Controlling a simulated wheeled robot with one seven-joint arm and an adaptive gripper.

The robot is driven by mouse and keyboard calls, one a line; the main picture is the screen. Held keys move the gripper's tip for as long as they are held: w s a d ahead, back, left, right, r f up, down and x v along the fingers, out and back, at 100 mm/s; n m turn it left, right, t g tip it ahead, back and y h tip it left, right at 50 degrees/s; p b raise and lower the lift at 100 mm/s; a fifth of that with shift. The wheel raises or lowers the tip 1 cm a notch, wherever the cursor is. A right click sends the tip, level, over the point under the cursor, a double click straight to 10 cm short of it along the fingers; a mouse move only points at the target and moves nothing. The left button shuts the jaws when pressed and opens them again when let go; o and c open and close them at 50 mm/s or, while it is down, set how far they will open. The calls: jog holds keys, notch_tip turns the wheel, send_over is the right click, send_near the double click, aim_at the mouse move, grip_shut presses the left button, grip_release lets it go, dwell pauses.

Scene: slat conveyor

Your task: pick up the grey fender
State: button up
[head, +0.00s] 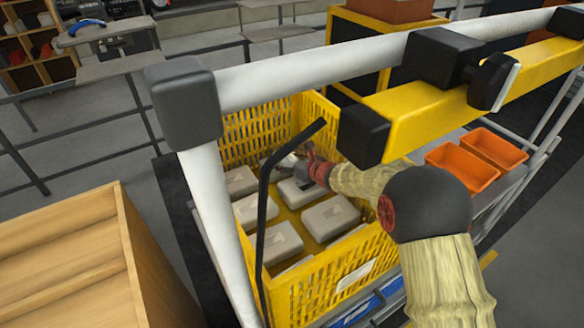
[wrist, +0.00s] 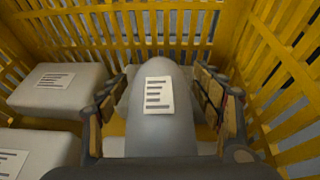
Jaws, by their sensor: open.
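The grey fender (wrist: 162,128) is a smooth, rounded grey piece with a white printed label on top. It lies inside the yellow crate (head: 345,270), near the crate's slatted wall in the wrist view. My gripper (wrist: 160,90) is open, with one set of fingers on each side of the fender. I cannot tell whether the fingers touch it. In the head view my gripper (head: 300,168) reaches down into the crate at its far side, and my arm and gripper hide much of the fender there.
Several pale grey boxes (head: 277,243) lie in the crate beside the gripper; a labelled one (wrist: 58,88) is left of the fender. Crate walls (wrist: 270,60) stand close behind and right. A black bent rod and white frame rise at the crate's near left. Orange bins (head: 462,170) stand right.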

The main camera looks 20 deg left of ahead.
jog(key=shift+w+a, duration=0.1)
jog(key=shift+a, duration=0.1)
jog(key=shift+c, duration=0.9)
jog(key=shift+r, duration=0.1)
jog(key=c, duration=1.3)
jog(key=shift+c, duration=0.2)
